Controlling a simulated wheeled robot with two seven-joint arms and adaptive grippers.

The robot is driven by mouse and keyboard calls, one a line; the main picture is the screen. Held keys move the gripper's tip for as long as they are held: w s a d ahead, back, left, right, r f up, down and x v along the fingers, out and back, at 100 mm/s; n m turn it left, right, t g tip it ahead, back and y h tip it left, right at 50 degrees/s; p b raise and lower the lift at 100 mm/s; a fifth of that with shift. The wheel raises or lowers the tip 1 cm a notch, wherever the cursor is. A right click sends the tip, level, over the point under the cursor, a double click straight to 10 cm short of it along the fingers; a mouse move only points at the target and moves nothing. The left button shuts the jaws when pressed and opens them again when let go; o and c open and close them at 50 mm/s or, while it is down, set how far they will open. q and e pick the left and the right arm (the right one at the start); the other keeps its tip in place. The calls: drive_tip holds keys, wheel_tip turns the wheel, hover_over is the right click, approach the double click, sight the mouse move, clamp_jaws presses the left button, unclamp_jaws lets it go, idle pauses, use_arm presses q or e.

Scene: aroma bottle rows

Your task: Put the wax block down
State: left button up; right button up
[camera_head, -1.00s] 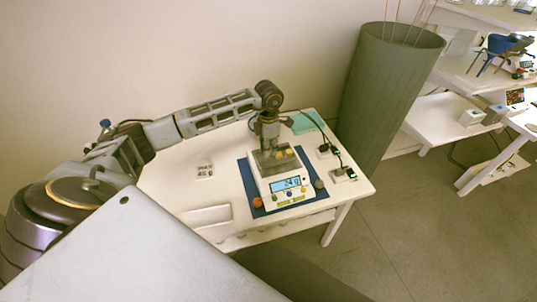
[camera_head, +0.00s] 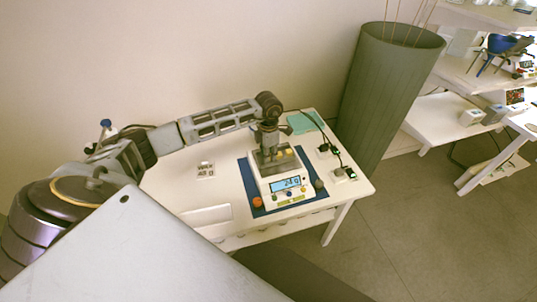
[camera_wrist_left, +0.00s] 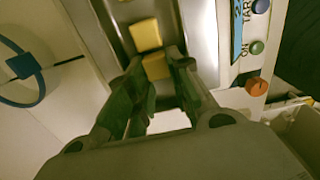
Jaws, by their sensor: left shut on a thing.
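My left gripper (camera_head: 270,152) points down over the metal pan of the white kitchen scale (camera_head: 302,186). In the left wrist view its fingers (camera_wrist_left: 155,72) are shut on a yellow wax block (camera_wrist_left: 156,67), held over or in the pan (camera_wrist_left: 119,22); I cannot tell whether it touches the pan. Another yellow wax block (camera_wrist_left: 145,34) lies in the pan just beyond the fingertips. In the head view a yellow block (camera_head: 287,153) shows beside the gripper. The scale's blue display is lit, its digits hard to read. My right gripper is not in view.
The scale stands on a blue mat (camera_head: 253,203) on a white table (camera_head: 165,185). A small card (camera_head: 205,170) lies left. A tall green bin (camera_head: 385,95) stands behind right.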

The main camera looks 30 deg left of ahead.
use_arm(q)
drive_tip(key=shift+f, duration=0.15)
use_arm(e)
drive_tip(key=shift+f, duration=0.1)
use_arm(q)
drive_tip(key=o, duration=0.5)
drive_tip(key=shift+c, duration=0.2)
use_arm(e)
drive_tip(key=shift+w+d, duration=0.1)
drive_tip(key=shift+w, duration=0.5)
use_arm(q)
drive_tip(key=shift+r, duration=0.25)
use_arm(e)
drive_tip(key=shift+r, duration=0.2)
